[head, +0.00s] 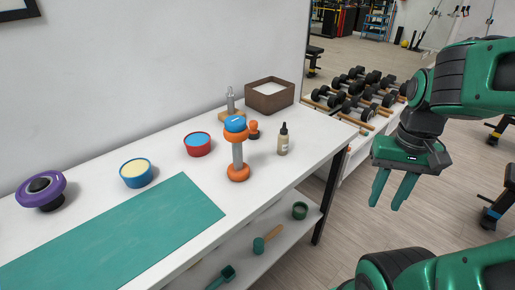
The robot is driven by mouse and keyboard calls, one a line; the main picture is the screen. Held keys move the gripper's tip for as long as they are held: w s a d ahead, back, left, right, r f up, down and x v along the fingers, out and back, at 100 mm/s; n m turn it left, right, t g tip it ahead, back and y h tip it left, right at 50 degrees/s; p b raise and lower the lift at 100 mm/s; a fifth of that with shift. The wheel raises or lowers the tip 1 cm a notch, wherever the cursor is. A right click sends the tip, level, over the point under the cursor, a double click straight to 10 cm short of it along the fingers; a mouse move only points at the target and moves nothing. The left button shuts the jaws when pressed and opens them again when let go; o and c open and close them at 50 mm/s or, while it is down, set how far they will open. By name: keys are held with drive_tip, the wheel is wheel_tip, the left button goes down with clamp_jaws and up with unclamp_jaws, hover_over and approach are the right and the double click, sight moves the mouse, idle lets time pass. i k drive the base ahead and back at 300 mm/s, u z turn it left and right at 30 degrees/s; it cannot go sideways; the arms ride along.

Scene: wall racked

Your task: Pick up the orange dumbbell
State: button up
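The orange dumbbell (237,157) stands upright on the white table, with orange ends, a grey handle and a blue patch on top. It is near the right part of the table. My gripper (388,203) is open and empty, pointing down, off to the right of the table's edge and well apart from the dumbbell. Nothing hides the dumbbell's front.
A beige bottle (283,141), a small orange-and-black item (254,129), a brown box (269,103) and a red bowl (197,150) stand close to the dumbbell. A teal mat (120,240) lies in front. A dumbbell rack (345,115) stands behind at right.

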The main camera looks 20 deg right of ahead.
sight(239, 171)
drive_tip(key=z, duration=1.9)
drive_tip(key=k, duration=2.55)
drive_tip(key=u, duration=0.45)
drive_tip(key=i, duration=1)
drive_tip(key=u, duration=0.05)
